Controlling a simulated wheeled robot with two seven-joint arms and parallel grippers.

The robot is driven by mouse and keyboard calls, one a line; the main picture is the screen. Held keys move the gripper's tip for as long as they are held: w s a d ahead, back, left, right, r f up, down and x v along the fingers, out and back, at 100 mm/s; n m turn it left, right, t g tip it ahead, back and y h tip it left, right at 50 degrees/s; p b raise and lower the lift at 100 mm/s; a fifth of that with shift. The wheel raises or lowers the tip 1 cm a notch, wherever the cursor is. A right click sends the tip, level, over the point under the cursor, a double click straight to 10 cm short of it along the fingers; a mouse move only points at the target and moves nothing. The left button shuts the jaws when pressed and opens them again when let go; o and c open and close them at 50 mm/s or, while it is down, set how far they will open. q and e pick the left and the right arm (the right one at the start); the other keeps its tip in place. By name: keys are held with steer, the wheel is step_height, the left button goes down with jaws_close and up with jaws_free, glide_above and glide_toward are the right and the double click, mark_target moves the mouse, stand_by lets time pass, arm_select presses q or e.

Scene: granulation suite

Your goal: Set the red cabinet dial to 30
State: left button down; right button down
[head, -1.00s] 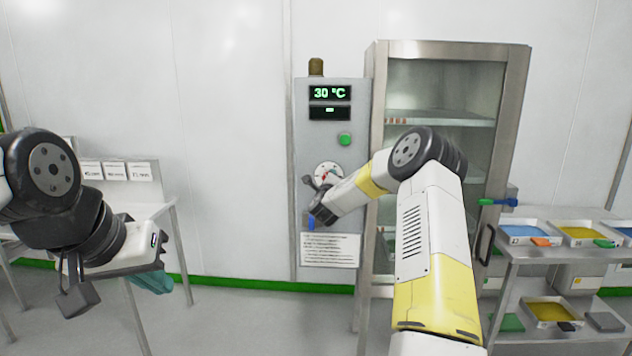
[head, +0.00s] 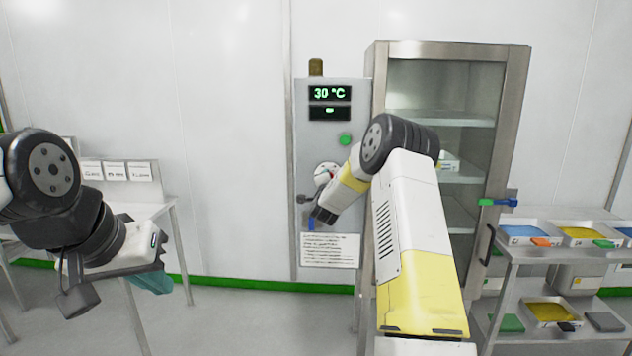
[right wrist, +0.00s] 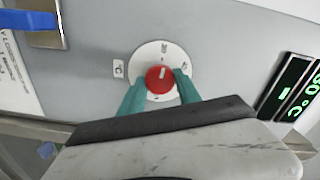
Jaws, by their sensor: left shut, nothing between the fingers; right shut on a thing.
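The red dial (right wrist: 160,79) sits on a round white scale plate on the grey cabinet panel (head: 358,205). In the head view the plate (head: 323,171) is partly covered by my right arm. In the right wrist view the teal fingers of my right gripper (right wrist: 161,86) stand on both sides of the dial, shut on it. The dial's pale pointer mark points towards the top of that view. The green display (head: 329,93) reads 30 °C. My left gripper (head: 152,282) is shut and empty at the lower left, away from the panel.
A glass-door cabinet (head: 450,48) stands right of the panel. A steel trolley (head: 505,250) with coloured trays is at the right. A blue handle (right wrist: 35,39) is near the dial in the right wrist view.

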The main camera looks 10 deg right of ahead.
steer(key=shift+f+n, duration=0.1)
steer(key=shift+n, duration=0.6)
steer(key=c, duration=0.9)
jaws_free()
steer(key=shift+o, duration=0.2)
steer(key=shift+s, duration=0.1)
steer(key=v, duration=0.7)
steer(key=shift+s, duration=0.35)
steer(key=shift+a, duration=0.15)
